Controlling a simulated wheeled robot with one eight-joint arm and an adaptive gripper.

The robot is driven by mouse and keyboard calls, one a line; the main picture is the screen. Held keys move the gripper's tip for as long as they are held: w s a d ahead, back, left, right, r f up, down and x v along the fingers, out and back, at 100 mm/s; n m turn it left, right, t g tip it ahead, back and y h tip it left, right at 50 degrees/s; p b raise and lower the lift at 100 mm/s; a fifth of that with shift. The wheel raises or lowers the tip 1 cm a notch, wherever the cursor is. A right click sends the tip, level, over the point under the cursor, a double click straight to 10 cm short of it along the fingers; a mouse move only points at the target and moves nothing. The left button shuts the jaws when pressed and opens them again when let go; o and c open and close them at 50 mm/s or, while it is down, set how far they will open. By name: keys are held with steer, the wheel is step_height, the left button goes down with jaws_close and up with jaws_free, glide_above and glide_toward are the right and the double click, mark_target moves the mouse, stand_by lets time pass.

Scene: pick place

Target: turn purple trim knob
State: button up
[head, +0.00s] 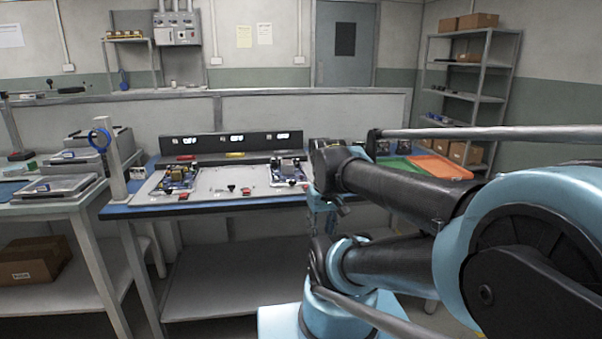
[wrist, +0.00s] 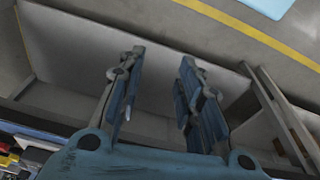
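I cannot make out a purple trim knob in either view; it is too small or hidden. The bench (head: 240,206) has a blue top carrying a light grey panel (head: 215,181). A circuit board sits at the panel's left (head: 178,180) and another circuit board at its right (head: 288,172). Small dark and red parts lie along the panel's front. My gripper (wrist: 161,60) is open and empty in the wrist view, its two blue fingers apart over the bench's grey lower shelf (wrist: 75,45). In the head view my arm hides much of the bench's right side.
A dark display bar (head: 233,143) with lit readouts stands behind the panel. A green tray (head: 394,166) and an orange tray (head: 438,166) lie at the right. Small coloured parts show at the wrist view's lower left.

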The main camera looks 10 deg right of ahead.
steer(key=w+r+n+g, duration=0.1)
steer(key=w+r+n, duration=0.8)
steer(key=w+r, duration=0.6)
step_height(320, 180, up, 7)
steer(key=n+g, duration=0.1)
steer(key=n, duration=1)
glide_above(301, 176)
steer(key=f, duration=1.7)
steer(key=shift+w+d, duration=0.15)
steer(key=shift+w, duration=0.25)
jaws_close()
